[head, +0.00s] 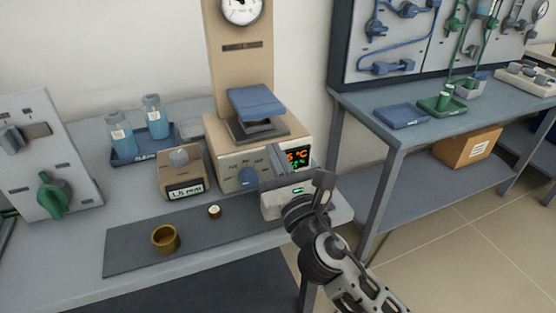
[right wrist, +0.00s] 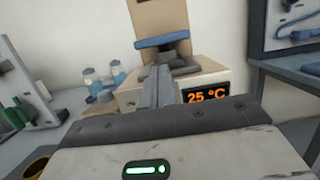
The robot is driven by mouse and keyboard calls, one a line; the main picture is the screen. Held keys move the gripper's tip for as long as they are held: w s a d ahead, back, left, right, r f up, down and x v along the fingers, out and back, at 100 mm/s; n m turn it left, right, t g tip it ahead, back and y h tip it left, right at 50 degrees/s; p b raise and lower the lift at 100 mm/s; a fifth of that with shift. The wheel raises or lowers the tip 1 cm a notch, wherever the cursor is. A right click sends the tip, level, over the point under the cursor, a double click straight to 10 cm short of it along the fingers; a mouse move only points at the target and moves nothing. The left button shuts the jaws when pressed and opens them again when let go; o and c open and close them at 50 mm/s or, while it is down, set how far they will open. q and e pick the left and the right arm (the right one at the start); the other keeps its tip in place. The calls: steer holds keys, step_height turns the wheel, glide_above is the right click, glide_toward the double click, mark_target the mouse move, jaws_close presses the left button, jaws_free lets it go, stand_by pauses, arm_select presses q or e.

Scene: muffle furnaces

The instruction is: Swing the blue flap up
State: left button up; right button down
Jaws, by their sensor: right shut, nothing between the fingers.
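The blue flap (head: 256,102) sits on top of the beige furnace (head: 225,147), above a dark grey base plate (head: 243,131). It looks slightly tilted, with a dark gap beneath it. In the right wrist view the flap (right wrist: 162,40) shows edge-on as a blue bar beyond my fingers. My right gripper (head: 274,155) is shut and empty in front of the furnace, below and apart from the flap. Its fingers (right wrist: 158,75) point toward the furnace and hide part of its front. My left gripper is not in view.
A beige column with a dial (head: 241,10) rises behind the flap. Left of the furnace stand a small meter box (head: 182,174) and blue bottles (head: 121,136) on a tray. A brass cup (head: 165,239) is on the dark mat (head: 125,255). A second bench (head: 350,100) is at right.

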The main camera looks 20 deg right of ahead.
mark_target(255, 106)
steer(key=x, duration=0.6)
